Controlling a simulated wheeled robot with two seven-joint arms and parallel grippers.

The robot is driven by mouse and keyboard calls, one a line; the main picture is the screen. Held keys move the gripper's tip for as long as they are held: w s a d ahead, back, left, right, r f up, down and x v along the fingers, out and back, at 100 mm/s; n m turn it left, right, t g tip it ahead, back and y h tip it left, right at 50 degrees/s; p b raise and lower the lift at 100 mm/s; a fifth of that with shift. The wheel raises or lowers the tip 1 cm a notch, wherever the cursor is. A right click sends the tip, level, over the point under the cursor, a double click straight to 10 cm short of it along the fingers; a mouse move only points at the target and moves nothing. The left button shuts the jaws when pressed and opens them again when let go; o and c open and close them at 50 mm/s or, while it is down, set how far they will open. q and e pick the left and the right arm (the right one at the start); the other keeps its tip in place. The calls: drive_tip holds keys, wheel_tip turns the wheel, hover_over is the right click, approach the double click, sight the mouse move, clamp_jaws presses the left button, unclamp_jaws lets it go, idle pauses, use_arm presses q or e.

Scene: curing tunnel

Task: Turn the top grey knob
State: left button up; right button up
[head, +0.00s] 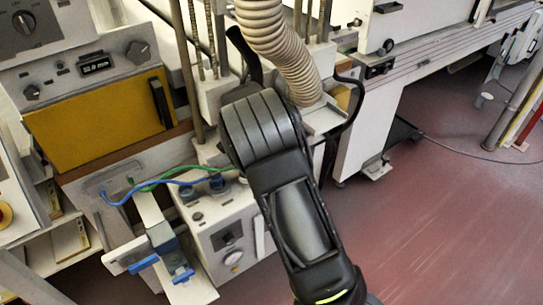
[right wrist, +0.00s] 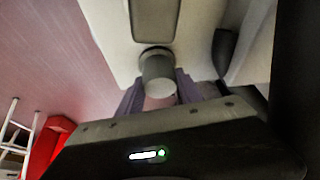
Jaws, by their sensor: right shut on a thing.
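A grey cylindrical knob (right wrist: 158,72) sticks out from a pale panel in the right wrist view, with a round darker collar at its base. My right gripper (right wrist: 160,92) is shut on this knob, with one finger on each side of it. In the head view my right arm rises through the middle, and its own bulk hides the gripper and the held knob. Which knob of the machine this is cannot be told from the head view. My left gripper is in neither view.
Other dark knobs show on the grey panels at left: a large dial (head: 23,22) and a smaller knob (head: 138,52). A ribbed hose (head: 270,35) hangs right beside my right arm. Blue and green cables (head: 150,184) cross the lower left. The red floor (head: 440,220) at right is mostly clear.

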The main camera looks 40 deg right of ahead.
drive_tip(key=o, duration=1.4)
drive_tip(key=shift+c, duration=0.2)
drive_tip(key=shift+a, duration=0.1)
drive_tip(key=v, duration=0.7)
drive_tip(key=shift+r+b, duration=0.35)
drive_tip(key=shift+r, duration=0.05)
